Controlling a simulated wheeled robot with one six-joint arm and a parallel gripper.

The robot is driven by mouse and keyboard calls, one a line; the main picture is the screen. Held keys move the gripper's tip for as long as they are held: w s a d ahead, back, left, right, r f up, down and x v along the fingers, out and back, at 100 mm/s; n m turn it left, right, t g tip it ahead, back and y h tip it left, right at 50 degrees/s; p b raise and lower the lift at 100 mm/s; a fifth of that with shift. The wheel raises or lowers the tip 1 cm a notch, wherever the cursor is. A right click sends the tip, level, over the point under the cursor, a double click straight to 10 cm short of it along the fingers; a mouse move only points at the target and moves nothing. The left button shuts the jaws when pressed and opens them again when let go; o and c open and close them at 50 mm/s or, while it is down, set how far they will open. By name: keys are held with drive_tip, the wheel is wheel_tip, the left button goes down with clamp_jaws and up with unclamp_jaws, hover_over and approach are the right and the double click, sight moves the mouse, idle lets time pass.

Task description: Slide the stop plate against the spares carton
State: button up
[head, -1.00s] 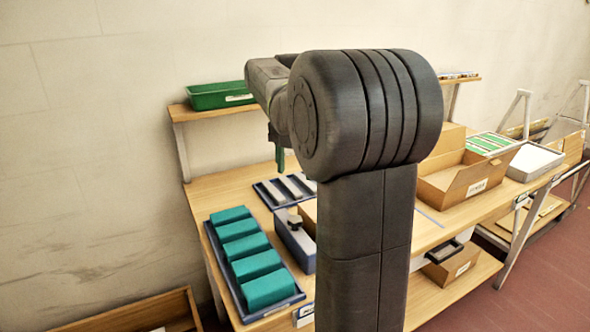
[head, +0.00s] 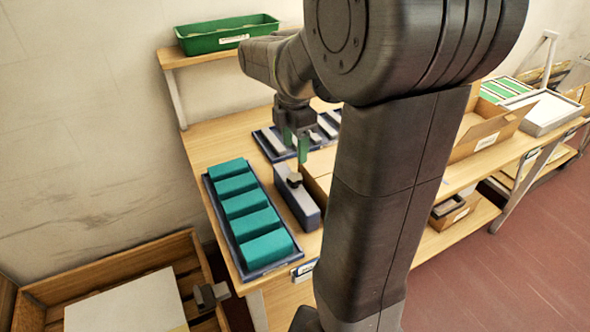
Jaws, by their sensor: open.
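A blue-grey upright block with a dark knob (head: 297,202), which may be the stop plate, stands on the bench right of the tray of teal blocks. A brown carton (head: 318,166) is close to its right side, mostly hidden behind my arm; I cannot tell whether they touch. A larger open brown carton (head: 487,130) with a white label stands farther right. I cannot tell which is the spares carton. My gripper (head: 296,146) has green fingertips pointing down, is open and appears empty, and is above the bench just behind the knobbed block.
A blue tray (head: 236,243) of teal blocks lies at the bench's left. Another blue tray (head: 268,146) with grey bars lies behind my gripper. A green bin (head: 228,40) sits on the shelf above. A wooden crate (head: 110,268) stands on the floor at left.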

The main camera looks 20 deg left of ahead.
sight(295, 176)
wheel_tip(295, 176, down, 9)
drive_tip(key=shift+r, duration=0.15)
